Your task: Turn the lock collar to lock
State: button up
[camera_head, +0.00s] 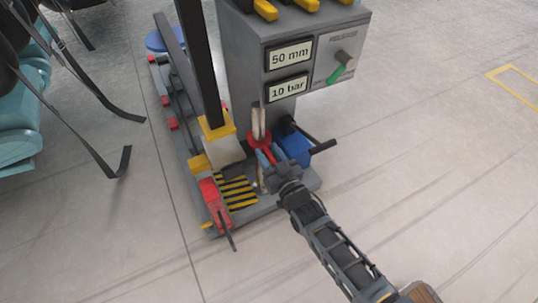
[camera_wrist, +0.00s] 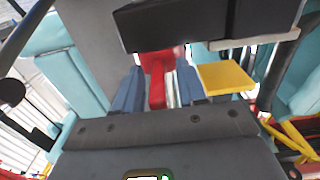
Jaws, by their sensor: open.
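The lock collar appears to be the red collar (camera_head: 260,139) at the foot of a pale upright rod (camera_head: 258,118) on the grey machine. My gripper (camera_head: 266,158) is just in front of it and low, reaching in from the lower right. In the wrist view a red part (camera_wrist: 157,72), likely the collar, shows between the two blue fingers of my gripper (camera_wrist: 160,82). The fingers stand apart, one on each side of it. I cannot tell whether either finger touches it. My gripper hides part of the collar's near side.
A grey control box (camera_head: 318,52) with "50 mm" and "10 bar" displays overhangs behind. A blue block (camera_head: 293,147) with a black handle (camera_head: 322,147) sits close right of my gripper. A red lever piece (camera_head: 211,198) and striped plate (camera_head: 238,191) lie left.

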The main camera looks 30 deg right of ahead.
grip_shut()
dwell(0.4)
